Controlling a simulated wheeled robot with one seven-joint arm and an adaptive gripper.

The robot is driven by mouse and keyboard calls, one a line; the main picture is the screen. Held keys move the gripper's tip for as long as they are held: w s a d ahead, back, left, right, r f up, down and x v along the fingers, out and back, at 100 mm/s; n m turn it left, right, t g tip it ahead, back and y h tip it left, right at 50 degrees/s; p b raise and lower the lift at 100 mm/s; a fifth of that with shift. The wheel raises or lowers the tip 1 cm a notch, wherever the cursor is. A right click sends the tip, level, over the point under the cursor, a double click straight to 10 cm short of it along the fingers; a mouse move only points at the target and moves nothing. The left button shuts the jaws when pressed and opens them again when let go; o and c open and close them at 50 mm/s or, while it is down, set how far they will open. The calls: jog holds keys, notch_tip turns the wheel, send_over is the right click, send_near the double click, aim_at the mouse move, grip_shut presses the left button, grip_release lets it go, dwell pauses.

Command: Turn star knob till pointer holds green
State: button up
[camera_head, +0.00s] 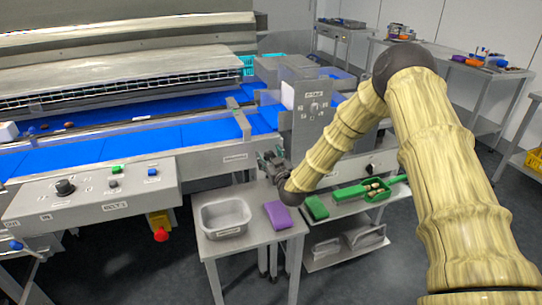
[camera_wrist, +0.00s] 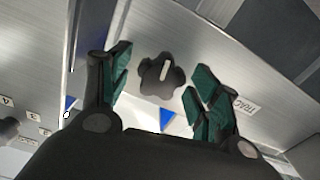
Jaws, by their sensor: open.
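The black star knob (camera_wrist: 161,77), with lobed edges and a pale bar on its face, is on a grey metal panel in the wrist view. My gripper (camera_wrist: 160,74) is open, its green-padded fingers on the left and right of the knob with visible gaps. I cannot tell the depth between fingertips and knob. A white plate with a blue triangle (camera_wrist: 166,118) shows just below the knob, partly hidden by my gripper. No pointer on a green zone can be made out. In the head view my gripper (camera_head: 272,161) is at the machine's front; the knob is hidden there.
A control panel (camera_head: 100,192) juts out at left. A blue belt (camera_head: 100,150) runs behind.

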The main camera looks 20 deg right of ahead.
jog(key=shift+w, duration=0.1)
jog(key=shift+d, duration=0.1)
jog(key=c, duration=1)
jog(key=shift+f+m+b, duration=0.2)
jog(key=shift+m+b, duration=0.6)
jog(key=shift+b, duration=0.1)
jog(key=shift+d+r+m+b, duration=0.1)
jog(key=shift+r+m+b, duration=0.1)
jog(key=shift+m+b, duration=0.75)
jog(key=shift+m+p, duration=0.25)
jog(key=shift+p, duration=0.1)
jog(key=o, duration=1)
jog(key=shift+s, duration=0.2)
jog(key=s, duration=1.1)
jog(key=shift+s+d, duration=0.2)
jog(key=shift+s, duration=0.15)
